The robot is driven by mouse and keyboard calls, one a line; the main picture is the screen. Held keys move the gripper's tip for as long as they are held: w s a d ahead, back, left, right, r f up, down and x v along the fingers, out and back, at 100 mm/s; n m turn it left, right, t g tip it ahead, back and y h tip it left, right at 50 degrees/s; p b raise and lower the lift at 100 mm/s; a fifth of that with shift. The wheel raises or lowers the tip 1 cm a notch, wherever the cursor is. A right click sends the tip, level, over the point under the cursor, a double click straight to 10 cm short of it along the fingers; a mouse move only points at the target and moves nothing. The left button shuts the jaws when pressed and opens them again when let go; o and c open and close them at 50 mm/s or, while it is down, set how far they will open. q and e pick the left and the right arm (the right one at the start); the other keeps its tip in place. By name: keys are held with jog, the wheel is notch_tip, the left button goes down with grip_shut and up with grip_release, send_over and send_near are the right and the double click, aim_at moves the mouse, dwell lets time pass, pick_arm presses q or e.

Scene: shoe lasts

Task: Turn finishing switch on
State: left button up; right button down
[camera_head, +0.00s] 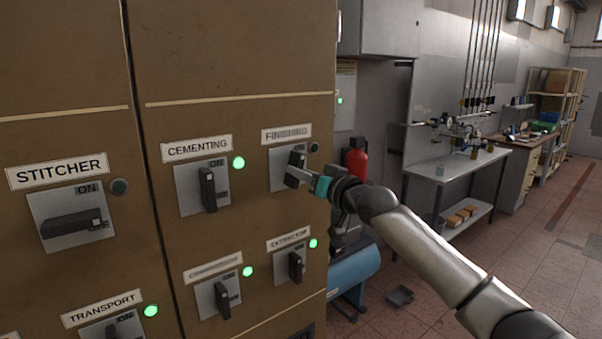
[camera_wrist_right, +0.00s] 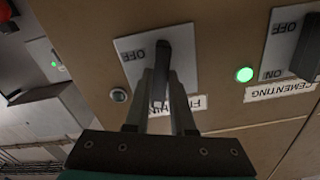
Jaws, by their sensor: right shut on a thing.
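The finishing switch (camera_head: 297,158) is a black lever on a pale plate under the FINISHING label (camera_head: 286,133), on the brown cabinet. The lamp (camera_head: 314,147) beside it is dark. My right gripper (camera_head: 298,177) reaches in from the right and is shut on this lever. In the right wrist view the black lever (camera_wrist_right: 161,58) stands between the two fingers (camera_wrist_right: 161,88), and the dark lamp (camera_wrist_right: 119,94) is at its left. OFF is readable on the plate there. The fingers hide part of the plate and label. My left gripper is not in view.
The cementing switch (camera_head: 208,188) with its lit green lamp (camera_head: 239,162) is to the left. The extractor switch (camera_head: 296,266) is below. The stitcher switch (camera_head: 72,226) is far left, its lamp (camera_head: 119,186) dark. A red extinguisher (camera_head: 357,161) and blue tank (camera_head: 354,270) stand behind my arm.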

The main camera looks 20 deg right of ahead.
jog(key=shift+n, duration=1.6)
jog(key=c, duration=0.8)
grip_release()
jog(key=shift+o, duration=0.2)
jog(key=b+v, duration=0.2)
jog(key=v, duration=1.3)
jog(key=shift+b, duration=0.4)
jog(key=shift+s, duration=0.1)
